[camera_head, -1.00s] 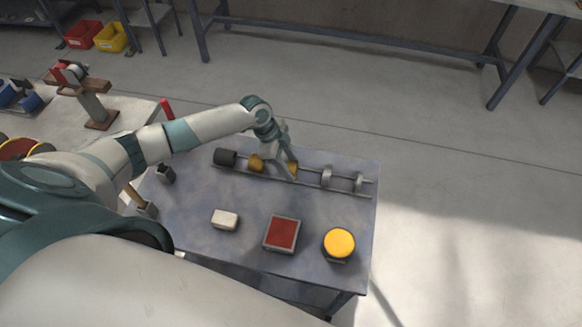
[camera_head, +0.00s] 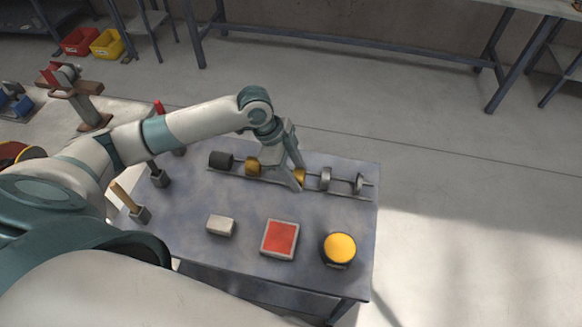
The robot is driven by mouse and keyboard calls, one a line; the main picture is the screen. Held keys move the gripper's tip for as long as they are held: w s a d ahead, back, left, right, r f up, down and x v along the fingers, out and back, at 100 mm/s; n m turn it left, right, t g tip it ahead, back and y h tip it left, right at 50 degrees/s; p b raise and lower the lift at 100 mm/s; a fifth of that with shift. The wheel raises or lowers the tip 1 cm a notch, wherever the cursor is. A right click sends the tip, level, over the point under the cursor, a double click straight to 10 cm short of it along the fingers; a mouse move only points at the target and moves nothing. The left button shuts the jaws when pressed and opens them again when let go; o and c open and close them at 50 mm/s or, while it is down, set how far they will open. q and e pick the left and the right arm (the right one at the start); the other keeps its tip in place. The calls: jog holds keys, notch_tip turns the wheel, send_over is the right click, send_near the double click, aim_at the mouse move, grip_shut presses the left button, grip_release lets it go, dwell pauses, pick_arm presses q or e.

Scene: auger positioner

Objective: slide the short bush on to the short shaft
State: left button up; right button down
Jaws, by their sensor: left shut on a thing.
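A thin grey shaft line (camera_head: 343,182) lies along a rail near the far edge of the blue-grey table (camera_head: 190,207). A brass bush (camera_head: 252,166) sits on its left part, beside a dark cylinder (camera_head: 221,160) at the left end. A second brass piece (camera_head: 300,175) shows beside the fingers of my left gripper (camera_head: 295,182). My left gripper points down at the line and is shut on this piece, which the fingers partly hide. I cannot tell whether it is around the shaft. Two grey upright discs or supports (camera_head: 325,179) stand to the right. My right gripper is out of view.
A pale block (camera_head: 220,225), a red-topped square tray (camera_head: 280,238) and a yellow-topped round tin (camera_head: 339,248) stand on the near part of the table. Small holders with handles (camera_head: 141,215) stand at the left edge. The middle of the table is clear.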

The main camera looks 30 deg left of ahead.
aim_at(304, 172)
pick_arm(q)
jog(key=shift+s+d+r, duration=1.05)
jog(key=shift+s+d, duration=0.15)
jog(key=shift+w+a+r+n+t+y, duration=0.1)
jog(key=shift+w+r+n+t+y, duration=0.6)
jog(key=shift+n, duration=1.85)
jog(key=shift+w+a+r+n+t+y, duration=0.15)
jog(key=shift+w+r+n+t+y, duration=0.5)
jog(key=shift+n, duration=1.85)
jog(key=shift+w+a+r+n+t+y, duration=0.1)
jog(key=shift+w+r+n+t+y, duration=0.55)
jog(key=shift+n, duration=1.9)
jog(key=shift+s+f+g, duration=0.15)
jog(key=shift+s+g, duration=0.15)
jog(key=shift+s, duration=0.05)
jog(key=shift+d, duration=0.1)
